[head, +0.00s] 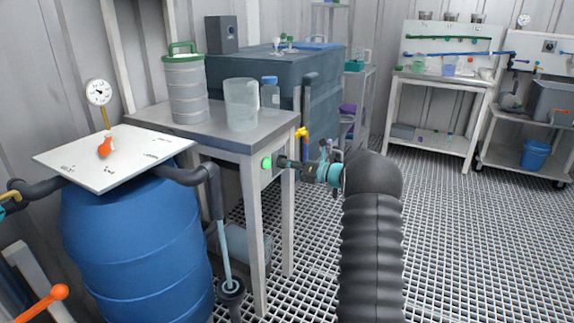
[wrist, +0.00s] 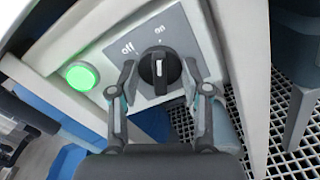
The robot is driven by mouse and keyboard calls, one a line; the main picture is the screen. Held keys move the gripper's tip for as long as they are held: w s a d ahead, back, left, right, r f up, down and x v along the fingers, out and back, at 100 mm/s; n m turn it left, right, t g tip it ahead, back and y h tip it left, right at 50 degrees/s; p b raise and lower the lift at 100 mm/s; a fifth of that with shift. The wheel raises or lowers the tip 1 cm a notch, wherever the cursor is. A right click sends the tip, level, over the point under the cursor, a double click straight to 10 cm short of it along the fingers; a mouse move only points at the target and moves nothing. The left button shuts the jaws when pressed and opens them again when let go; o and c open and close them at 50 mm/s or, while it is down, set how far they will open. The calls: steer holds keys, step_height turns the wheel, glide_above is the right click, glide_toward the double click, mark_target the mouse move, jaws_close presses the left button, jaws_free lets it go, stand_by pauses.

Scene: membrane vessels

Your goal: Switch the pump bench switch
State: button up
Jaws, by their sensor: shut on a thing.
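The pump bench switch is a round black knob (wrist: 160,70) with a white pointer line, on a grey plate printed "off" and "on". In the wrist view the pointer line stands nearly upright, towards "on". A round green lamp (wrist: 80,76) beside it is lit; it also shows in the head view (head: 266,163). My gripper (wrist: 159,82) has one finger on each side of the knob and is shut on it. In the head view my gripper (head: 288,163) reaches the bench's front from the right, and the knob is mostly hidden by it.
The pump bench (head: 222,137) carries a ribbed canister (head: 186,90), a clear beaker (head: 241,104) and a blue-capped bottle (head: 270,96). A blue barrel (head: 135,250) with a white board (head: 115,170) stands at left. Grating floor (head: 470,240) at right is open.

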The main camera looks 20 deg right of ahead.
steer(key=shift+n, duration=0.3)
steer(key=shift+n+b, duration=5.25)
steer(key=shift+n, duration=0.25)
steer(key=o, duration=1.2)
steer(key=shift+c, duration=0.2)
steer(key=v, duration=1.2)
